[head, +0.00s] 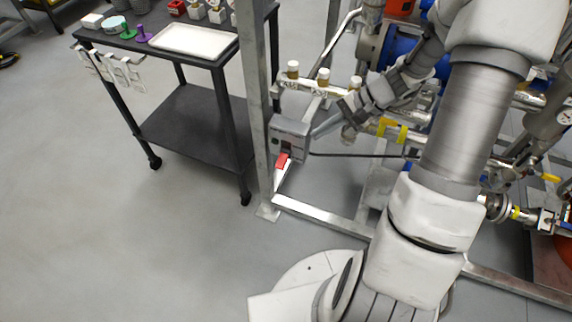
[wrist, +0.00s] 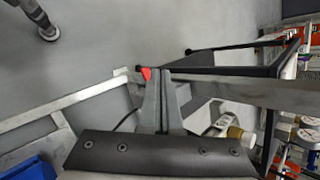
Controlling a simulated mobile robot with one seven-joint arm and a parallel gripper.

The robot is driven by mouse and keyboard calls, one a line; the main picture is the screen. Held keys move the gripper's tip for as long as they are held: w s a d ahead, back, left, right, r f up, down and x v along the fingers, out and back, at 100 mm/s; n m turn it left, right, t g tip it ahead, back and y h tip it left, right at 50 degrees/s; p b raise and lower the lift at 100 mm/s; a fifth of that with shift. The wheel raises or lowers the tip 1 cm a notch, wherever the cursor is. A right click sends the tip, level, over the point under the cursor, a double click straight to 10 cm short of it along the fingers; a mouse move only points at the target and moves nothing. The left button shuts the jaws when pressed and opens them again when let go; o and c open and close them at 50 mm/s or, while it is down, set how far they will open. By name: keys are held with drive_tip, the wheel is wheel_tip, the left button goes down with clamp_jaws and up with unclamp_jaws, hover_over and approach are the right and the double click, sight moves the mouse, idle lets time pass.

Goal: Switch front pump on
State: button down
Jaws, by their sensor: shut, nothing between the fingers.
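A small grey switch box (head: 290,135) is mounted on the upright post of the metal skid frame in the head view. A red lever or flap (head: 282,161) sticks out at its lower front, angled downward. The red part also shows in the wrist view (wrist: 146,73), right at the fingertips. My gripper (head: 315,134) is shut and empty, with its tips just right of the box; I cannot tell whether they touch it. In the wrist view my gripper (wrist: 157,75) hides most of the box. A blue motor or pump body (head: 402,48) sits behind my arm.
A dark cart (head: 190,125) with a white tray (head: 194,39) and small items stands left of the post (head: 256,90).

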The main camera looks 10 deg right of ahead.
sight(282, 160)
drive_tip(key=w+d+f+m+t+y+b, duration=0.1)
drive_tip(key=f+m, duration=0.5)
drive_tip(key=f, duration=0.7)
drive_tip(key=w+f+m+t+y+b, duration=0.1)
drive_tip(key=w+f+m+t+b, duration=0.2)
drive_tip(key=f, duration=1)
drive_tip(key=m+t+b, duration=0.3)
drive_tip(key=b, duration=0.1)
drive_tip(key=shift+d+f, duration=0.4)
drive_tip(key=b+x, duration=0.4)
drive_tip(key=x, duration=0.6)
drive_tip(key=shift+s+a+r+b, duration=0.1)
drive_tip(key=shift+s+a+r, duration=0.1)
drive_tip(key=shift+r, duration=0.5)
drive_tip(key=shift+s+a+r+b, duration=0.1)
drive_tip(key=shift+s+a+r, duration=0.1)
drive_tip(key=shift+r, duration=0.5)
drive_tip(key=shift+s+a+r+b, duration=0.1)
drive_tip(key=shift+s+r, duration=0.05)
drive_tip(key=shift+r, duration=0.55)
drive_tip(key=shift+s+r+y, duration=0.1)
drive_tip(key=shift+y, duration=0.2)
